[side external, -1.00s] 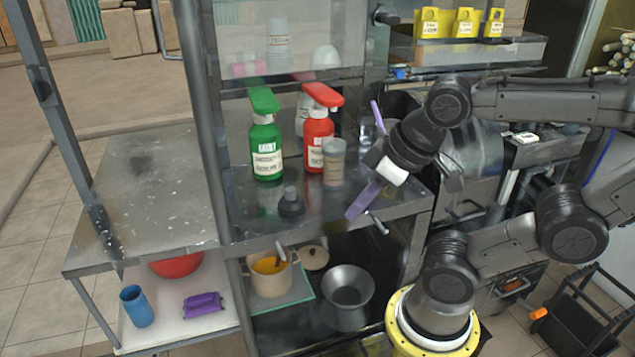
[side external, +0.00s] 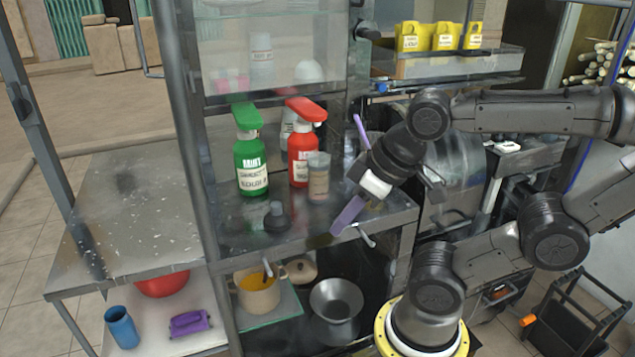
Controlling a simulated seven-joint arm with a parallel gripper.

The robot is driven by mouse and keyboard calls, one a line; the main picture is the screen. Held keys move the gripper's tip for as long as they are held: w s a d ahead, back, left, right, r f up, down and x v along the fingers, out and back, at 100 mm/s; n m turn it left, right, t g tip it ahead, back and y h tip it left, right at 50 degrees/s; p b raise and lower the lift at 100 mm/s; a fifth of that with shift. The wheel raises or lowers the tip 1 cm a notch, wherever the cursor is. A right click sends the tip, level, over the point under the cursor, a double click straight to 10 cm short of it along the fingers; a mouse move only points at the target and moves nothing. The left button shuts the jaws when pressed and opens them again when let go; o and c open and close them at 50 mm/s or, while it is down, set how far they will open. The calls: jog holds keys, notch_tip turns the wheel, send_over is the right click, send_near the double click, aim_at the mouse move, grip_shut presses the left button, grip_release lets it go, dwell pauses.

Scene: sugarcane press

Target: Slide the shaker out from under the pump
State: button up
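The shaker (side external: 318,180), a small brownish see-through jar with a grey lid, stands upright on the metal shelf. It is close to the right front of the red pump bottle (side external: 301,160), whose red pump head (side external: 306,109) reaches out above it. I cannot tell whether jar and bottle touch. My gripper (side external: 345,175) is open, with its purple fingers wide apart, one high and one low, just right of the shaker. Nothing shows between the fingers, and the gap to the shaker is hard to judge.
A green pump bottle (side external: 250,160) stands left of the red one. A small dark bottle (side external: 277,217) sits in front near the shelf edge. A grey post (side external: 188,130) rises at left. A pot (side external: 259,294) and metal bowl (side external: 336,299) are below.

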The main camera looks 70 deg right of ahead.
jog(key=shift+o, duration=1.2)
jog(key=shift+s+f, duration=0.1)
jog(key=shift+s, duration=0.05)
jog(key=o, duration=0.9)
jog(key=d+n+g+h, duration=0.1)
jog(key=d, duration=0.1)
jog(key=s+d+n+g+h, duration=0.1)
jog(key=d+n, duration=0.1)
jog(key=d, duration=0.1)
jog(key=s+d+n+g+h, duration=0.1)
jog(key=d+n+g+h, duration=0.1)
jog(key=shift+s+d+f, duration=0.1)
jog(key=shift+d+f, duration=0.1)
jog(key=shift+d, duration=0.15)
jog(key=shift+o, duration=1.2)
jog(key=w+d+r+n+g+h, duration=0.1)
jog(key=w+d+n+g+h, duration=0.1)
jog(key=d+n+h, duration=0.2)
jog(key=shift+d+r+n+g+h, duration=0.25)
jog(key=shift+d+n+g+h, duration=0.05)
jog(key=shift+d+h, duration=0.45)
jog(key=n+t+h, duration=0.4)
jog(key=n+h, duration=0.4)
jog(key=n, duration=0.3)
send_near(316, 164)
jog(key=shift+s+a+r+y, duration=0.15)
jog(key=shift+s+a+y, duration=0.1)
jog(key=shift+a, duration=0.2)
jog(key=shift+d, duration=0.15)
